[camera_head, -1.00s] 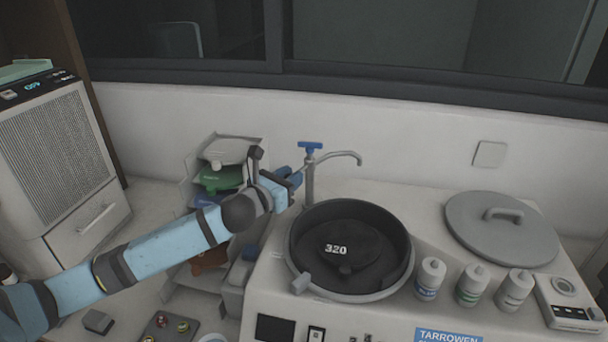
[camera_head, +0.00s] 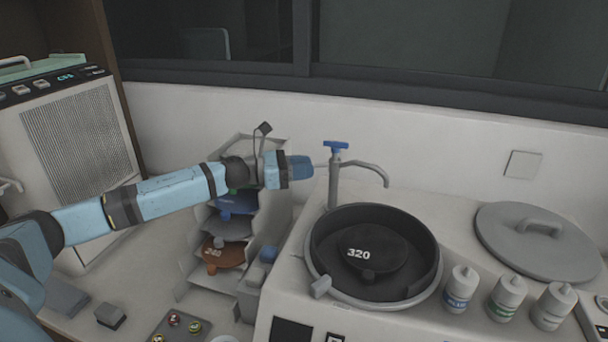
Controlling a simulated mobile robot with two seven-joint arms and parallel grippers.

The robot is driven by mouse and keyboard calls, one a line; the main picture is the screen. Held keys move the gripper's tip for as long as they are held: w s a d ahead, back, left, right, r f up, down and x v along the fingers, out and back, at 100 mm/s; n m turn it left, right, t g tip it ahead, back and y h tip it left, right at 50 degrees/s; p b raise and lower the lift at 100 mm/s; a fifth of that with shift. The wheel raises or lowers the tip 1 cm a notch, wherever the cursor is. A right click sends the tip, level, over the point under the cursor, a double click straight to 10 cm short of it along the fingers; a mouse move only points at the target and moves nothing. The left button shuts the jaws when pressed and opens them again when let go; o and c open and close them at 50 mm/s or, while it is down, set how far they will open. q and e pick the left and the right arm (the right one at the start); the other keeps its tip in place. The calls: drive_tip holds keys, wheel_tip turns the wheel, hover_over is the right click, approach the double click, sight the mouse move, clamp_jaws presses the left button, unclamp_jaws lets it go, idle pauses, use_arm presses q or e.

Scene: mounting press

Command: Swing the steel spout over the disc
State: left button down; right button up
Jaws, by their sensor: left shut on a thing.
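The steel spout (camera_head: 370,169) curves right from an upright post with a blue tap handle (camera_head: 336,147) on top. Its tip hangs near the back right rim of the black round bowl. The dark disc (camera_head: 372,240) marked 320 lies inside the bowl, with a small knob in front of it. My left gripper (camera_head: 312,167) is just left of the post, shut on a short thin grey rod that appears to be the spout's rear end. The grip itself is mostly hidden by the blue fingers. My right gripper is out of view.
A rack of coloured discs (camera_head: 237,228) stands below my left forearm. A round grey lid (camera_head: 537,240) lies right of the bowl (camera_head: 432,255). Several white bottles (camera_head: 461,290) stand at the front right. A wall (camera_head: 440,150) is close behind the post.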

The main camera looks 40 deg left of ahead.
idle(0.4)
use_arm(q)
drive_tip(key=c, duration=0.9)
unclamp_jaws()
drive_tip(key=shift+c, duration=0.2)
drive_tip(key=shift+a, duration=0.1)
drive_tip(key=shift+s+a+f, duration=0.1)
drive_tip(key=shift+s+a, duration=0.05)
drive_tip(key=shift+a, duration=0.05)
drive_tip(key=b+v, duration=0.3)
drive_tip(key=v, duration=1)
drive_tip(key=shift+b, duration=0.4)
drive_tip(key=shift+a, duration=0.1)
